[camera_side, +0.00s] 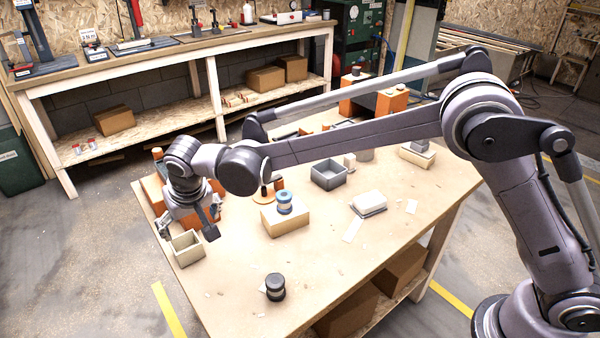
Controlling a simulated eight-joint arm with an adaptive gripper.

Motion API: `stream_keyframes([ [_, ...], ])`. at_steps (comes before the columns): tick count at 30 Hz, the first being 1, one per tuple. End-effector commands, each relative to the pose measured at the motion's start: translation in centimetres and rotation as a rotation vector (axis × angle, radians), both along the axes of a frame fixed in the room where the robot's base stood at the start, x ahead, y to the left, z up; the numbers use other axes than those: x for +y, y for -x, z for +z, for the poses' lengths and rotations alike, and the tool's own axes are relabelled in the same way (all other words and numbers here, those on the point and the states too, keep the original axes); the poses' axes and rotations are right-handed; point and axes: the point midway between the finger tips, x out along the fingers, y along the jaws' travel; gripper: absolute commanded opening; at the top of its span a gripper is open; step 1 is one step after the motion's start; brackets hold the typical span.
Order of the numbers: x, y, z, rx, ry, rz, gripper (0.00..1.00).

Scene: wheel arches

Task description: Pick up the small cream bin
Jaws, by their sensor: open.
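The small cream bin (187,250) is an open square box near the left edge of the wooden table (325,270). My gripper (188,232) points down at the bin from above. Its fingers are spread, one toward the bin's far left side and a dark-tipped one at its right side. I cannot tell whether either finger touches the bin. Nothing shows between the fingers except the bin's upper part.
A grey bin (329,175) and a cream block (285,219) with a blue-and-white spool (285,201) stand mid-table. A black round object (275,287) sits near the front. Orange blocks (152,193) stand behind my gripper. A white-topped container (369,202) is to the right. The table front is mostly clear.

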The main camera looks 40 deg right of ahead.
Motion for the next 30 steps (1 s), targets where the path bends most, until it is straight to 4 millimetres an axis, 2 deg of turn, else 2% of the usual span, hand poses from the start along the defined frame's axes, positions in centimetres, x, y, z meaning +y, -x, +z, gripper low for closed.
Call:
stream_keyframes([
  [3,1.4,-0.1,-1.2,0.003,0.004,-0.002,0.88],
  [6,1.7,-0.3,-1.9,0.004,0.005,-0.003,0.88],
  [15,1.7,-2.0,-5.7,0.004,0.004,-0.005,0.88],
  [23,1.7,-2.8,-7.0,0.004,0.004,-0.004,0.88],
  [30,1.7,-4.6,-9.3,0.004,0.005,-0.004,0.88],
])
